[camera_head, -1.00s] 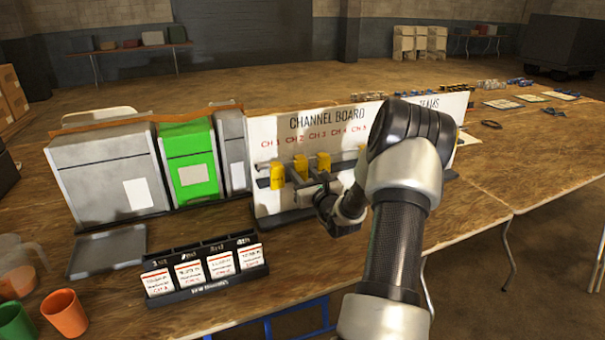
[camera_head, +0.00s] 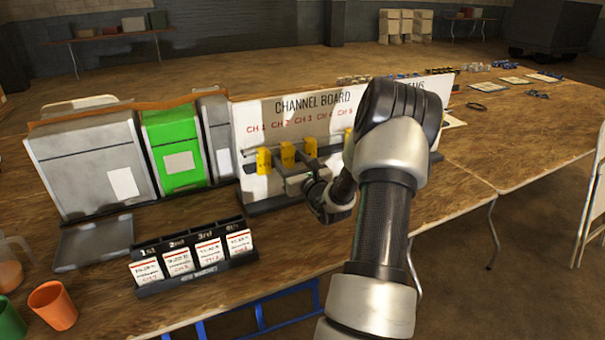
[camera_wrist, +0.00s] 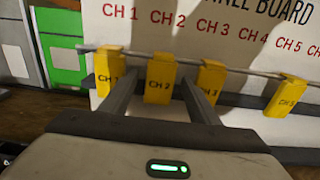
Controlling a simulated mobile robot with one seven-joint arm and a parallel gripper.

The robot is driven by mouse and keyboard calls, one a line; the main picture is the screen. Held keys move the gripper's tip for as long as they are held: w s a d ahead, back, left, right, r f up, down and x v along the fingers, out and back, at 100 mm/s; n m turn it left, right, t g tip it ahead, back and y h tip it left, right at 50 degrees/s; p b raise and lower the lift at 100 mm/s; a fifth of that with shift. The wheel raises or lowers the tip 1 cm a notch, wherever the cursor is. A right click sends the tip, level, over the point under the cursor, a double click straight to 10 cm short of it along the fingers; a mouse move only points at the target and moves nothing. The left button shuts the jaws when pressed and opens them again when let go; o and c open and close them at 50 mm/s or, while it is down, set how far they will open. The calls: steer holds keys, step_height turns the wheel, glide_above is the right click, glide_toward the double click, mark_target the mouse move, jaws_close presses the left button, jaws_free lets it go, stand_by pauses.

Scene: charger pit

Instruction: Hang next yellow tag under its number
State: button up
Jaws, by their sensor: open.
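Yellow tags hang on the rod: one under CH 1 (camera_wrist: 106,72), one marked CH 2 under CH 2 (camera_wrist: 160,80), one under CH 3 (camera_wrist: 210,80), and one marked CH 5 under CH 5 (camera_wrist: 286,95). The rod under CH 4 is bare. My gripper (camera_wrist: 160,86) is open, its fingers on either side of the CH 2 tag; contact cannot be told. In the head view my gripper (camera_head: 289,170) is at the board's front.
A black card rack (camera_head: 195,262) with several white cards stands in front of the board. Grey bins and a green bin (camera_head: 175,150) stand to the left. Orange (camera_head: 53,306) and green cups sit front left. Table is clear between rack and board.

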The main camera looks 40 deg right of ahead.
steer(key=p+v, duration=0.1)
steer(key=v, duration=1.5)
steer(key=shift+s, duration=0.1)
